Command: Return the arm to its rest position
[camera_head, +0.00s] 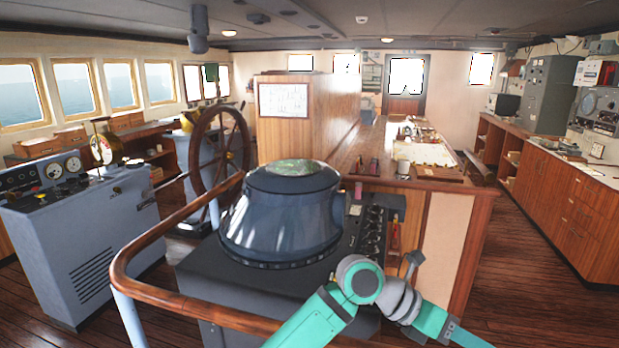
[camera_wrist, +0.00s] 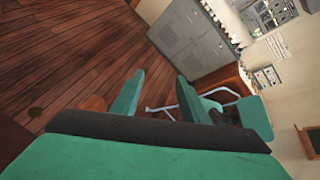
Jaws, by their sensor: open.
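My teal and grey arm (camera_head: 360,285) is bent in front of the dark radar console in the head view. Its elbow is raised, and the forearm runs down to the lower right, out of the picture. My gripper (camera_wrist: 158,85) shows in the wrist view with its two teal fingers apart and nothing between them. It is tilted relative to the room, with wooden floor and a grey cabinet beyond it. The gripper's fingers cannot be made out in the head view.
The radar console (camera_head: 285,215) with a curved wooden handrail (camera_head: 150,290) stands close to my arm. A wooden chart table (camera_head: 455,188) lies behind the arm. The floor (camera_head: 535,290) at right is clear. The wrist view shows a grey cabinet (camera_wrist: 190,40) and a teal-seated chair (camera_wrist: 255,118).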

